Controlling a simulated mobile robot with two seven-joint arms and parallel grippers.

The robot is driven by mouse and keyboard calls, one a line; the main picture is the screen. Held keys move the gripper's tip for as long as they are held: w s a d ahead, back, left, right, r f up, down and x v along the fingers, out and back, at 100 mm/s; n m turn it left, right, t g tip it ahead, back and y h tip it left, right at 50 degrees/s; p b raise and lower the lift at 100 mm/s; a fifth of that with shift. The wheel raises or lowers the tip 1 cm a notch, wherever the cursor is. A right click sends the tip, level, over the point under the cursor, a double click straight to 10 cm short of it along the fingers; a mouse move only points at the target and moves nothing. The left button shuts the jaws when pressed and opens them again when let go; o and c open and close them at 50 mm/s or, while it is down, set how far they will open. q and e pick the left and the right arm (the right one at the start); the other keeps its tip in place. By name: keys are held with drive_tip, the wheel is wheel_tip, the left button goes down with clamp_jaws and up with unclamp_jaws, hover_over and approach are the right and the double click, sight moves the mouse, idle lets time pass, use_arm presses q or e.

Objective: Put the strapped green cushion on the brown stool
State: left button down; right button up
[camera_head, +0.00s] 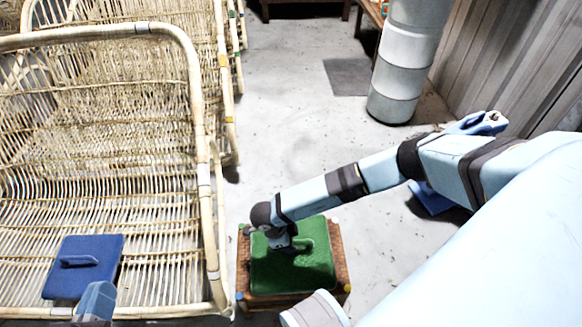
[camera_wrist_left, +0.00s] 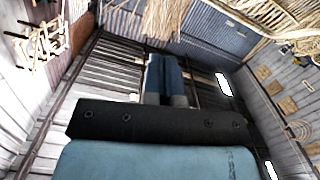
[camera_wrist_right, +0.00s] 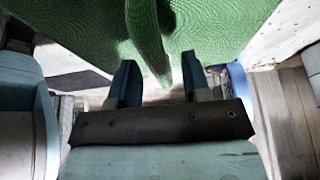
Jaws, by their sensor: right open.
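The green cushion (camera_head: 315,268) lies flat on top of the brown stool (camera_head: 342,262), whose rim shows around it. My right gripper (camera_head: 284,241) is over the cushion's strap, partly hidden by its own wrist. In the right wrist view, the right gripper (camera_wrist_right: 158,62) is open, with the strap of the green cushion (camera_wrist_right: 220,25) looped between its fingers; I cannot tell whether they touch it. My left gripper (camera_head: 97,298) is at the lower left, by the blue cushion. In the left wrist view, the left gripper (camera_wrist_left: 166,78) has its fingers together and holds nothing.
A strapped blue cushion (camera_head: 75,280) lies on the seat of a rattan chair (camera_head: 160,265) left of the stool. More rattan seats stand behind. A grey cylindrical post (camera_head: 408,60) stands at the back right. Concrete floor (camera_head: 300,130) beyond the stool is clear.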

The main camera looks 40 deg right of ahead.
use_arm(q)
drive_tip(key=r+t+p, duration=0.1)
drive_tip(key=r, duration=0.1)
drive_tip(key=r+t+p, duration=0.1)
drive_tip(key=r+p, duration=0.1)
drive_tip(key=r, duration=0.1)
drive_tip(key=shift+a+r+n, duration=0.1)
drive_tip(key=shift+a+n, duration=0.1)
drive_tip(key=shift+n, duration=0.1)
use_arm(e)
drive_tip(key=v, duration=1)
drive_tip(key=shift+r, duration=0.2)
use_arm(q)
drive_tip(key=shift+s, duration=0.1)
use_arm(e)
drive_tip(key=shift+f, duration=0.1)
